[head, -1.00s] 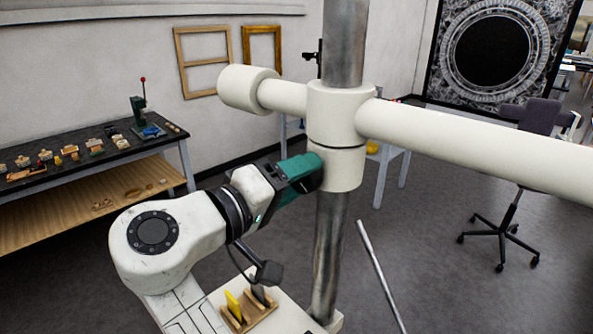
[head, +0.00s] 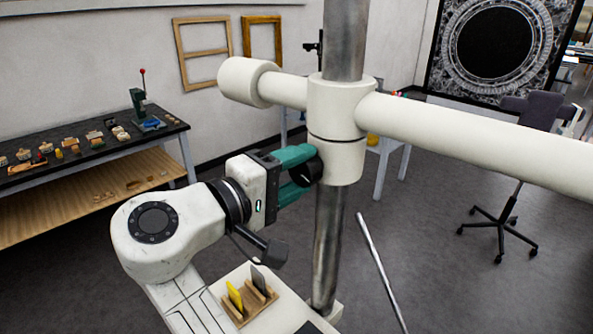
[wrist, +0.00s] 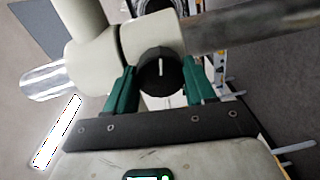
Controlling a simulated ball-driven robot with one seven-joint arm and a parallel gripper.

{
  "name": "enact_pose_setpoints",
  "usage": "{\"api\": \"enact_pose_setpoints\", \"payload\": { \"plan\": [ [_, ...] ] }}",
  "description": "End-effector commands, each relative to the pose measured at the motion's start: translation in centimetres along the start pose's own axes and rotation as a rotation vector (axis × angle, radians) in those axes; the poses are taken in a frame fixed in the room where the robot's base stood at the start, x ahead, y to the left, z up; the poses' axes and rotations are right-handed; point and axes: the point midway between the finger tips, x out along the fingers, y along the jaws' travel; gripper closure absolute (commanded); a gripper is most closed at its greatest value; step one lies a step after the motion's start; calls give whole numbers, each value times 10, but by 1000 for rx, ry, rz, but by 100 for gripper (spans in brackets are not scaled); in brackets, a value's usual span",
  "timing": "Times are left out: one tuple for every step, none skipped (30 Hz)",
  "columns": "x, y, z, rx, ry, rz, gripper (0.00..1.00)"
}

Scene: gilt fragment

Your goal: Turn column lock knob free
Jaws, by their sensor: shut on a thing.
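The black round lock knob (head: 306,171) sits on the side of the cream collar (head: 337,160) on the steel column (head: 328,245). My gripper (head: 298,174) is shut on the knob, one green finger above it and one below in the head view. In the wrist view my gripper (wrist: 160,80) has a green finger at each side of the knob (wrist: 160,72). How loose the knob is cannot be told.
A long cream crossbar (head: 470,140) runs right from the collar. A wooden holder (head: 250,300) with upright cards is below my arm. A thin metal rod (head: 381,270) leans right of the column. A bench (head: 100,150) and an office chair (head: 518,190) stand farther off.

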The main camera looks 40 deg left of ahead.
Motion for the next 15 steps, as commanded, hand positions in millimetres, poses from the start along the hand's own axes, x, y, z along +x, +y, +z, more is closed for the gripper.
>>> {"api": "enact_pose_setpoints", "payload": {
  "plan": [
    [-1,-1,-2,-1,7,-1,76],
    [-1,-1,-2,-1,7,-1,76],
    [-1,-1,-2,-1,7,-1,76],
    [-2,-1,-2,-1,7,-1,76],
    [-2,-1,-2,-1,7,-1,76],
    [-2,-1,-2,-1,7,-1,42],
    [-1,-1,-2,-1,7,-1,39],
    [-1,-1,-2,-1,6,-1,36],
    [-1,-1,-2,0,6,-1,32],
    [-1,-1,-1,0,5,-1,29],
    [-1,-1,-1,0,5,-1,26],
    [-1,-1,-1,0,4,-1,23],
    [-1,-1,-1,0,4,-1,20],
    [-1,0,-1,0,3,-1,20],
    [-1,0,-1,0,3,-1,20]
  ]
}}
